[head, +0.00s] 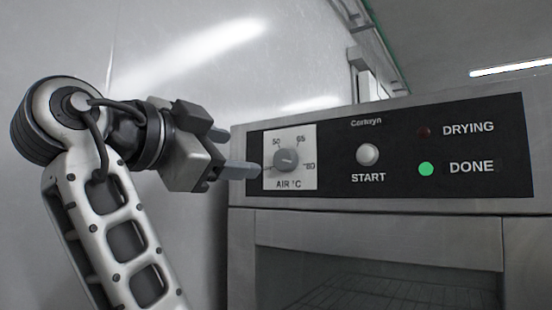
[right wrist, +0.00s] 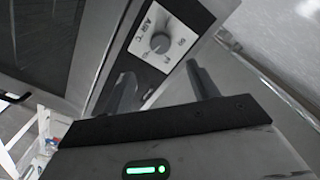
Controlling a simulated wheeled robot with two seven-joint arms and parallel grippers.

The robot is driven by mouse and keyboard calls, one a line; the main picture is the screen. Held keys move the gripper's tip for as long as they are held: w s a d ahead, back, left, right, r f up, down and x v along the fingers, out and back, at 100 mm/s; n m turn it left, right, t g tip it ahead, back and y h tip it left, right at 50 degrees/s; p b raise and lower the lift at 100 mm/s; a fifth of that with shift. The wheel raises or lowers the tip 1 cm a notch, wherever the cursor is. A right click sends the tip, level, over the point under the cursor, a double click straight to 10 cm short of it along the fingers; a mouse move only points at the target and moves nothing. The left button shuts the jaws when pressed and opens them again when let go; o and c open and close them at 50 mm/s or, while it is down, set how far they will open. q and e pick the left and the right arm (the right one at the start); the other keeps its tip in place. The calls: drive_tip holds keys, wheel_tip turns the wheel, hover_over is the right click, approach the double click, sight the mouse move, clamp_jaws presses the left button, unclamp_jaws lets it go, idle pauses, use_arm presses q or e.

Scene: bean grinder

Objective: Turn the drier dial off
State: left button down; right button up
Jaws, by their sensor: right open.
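The drier dial (head: 286,160) is a round grey knob on a white plate marked 50, 65, 80 and AIR °C, at the left of the drier's black panel. Its pointer is too small to read surely. My right gripper (head: 239,152) is open and empty, just left of the dial, fingers pointing toward the panel. My left gripper is not in view.
The panel also has a white START button (head: 367,154), a dark red DRYING lamp (head: 424,132) and a lit green DONE lamp (head: 426,169). Below is the drier's opening with a wire rack (head: 375,293). A grey wall (head: 225,60) stands behind my arm.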

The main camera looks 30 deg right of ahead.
sight(281, 161)
drive_tip(key=p+x, duration=0.1)
drive_tip(key=x, duration=1)
drive_tip(key=shift+w+d+p, duration=0.15)
drive_tip(key=shift+d+p, duration=0.1)
drive_tip(key=shift+p, duration=0.15)
drive_tip(key=c, duration=1)
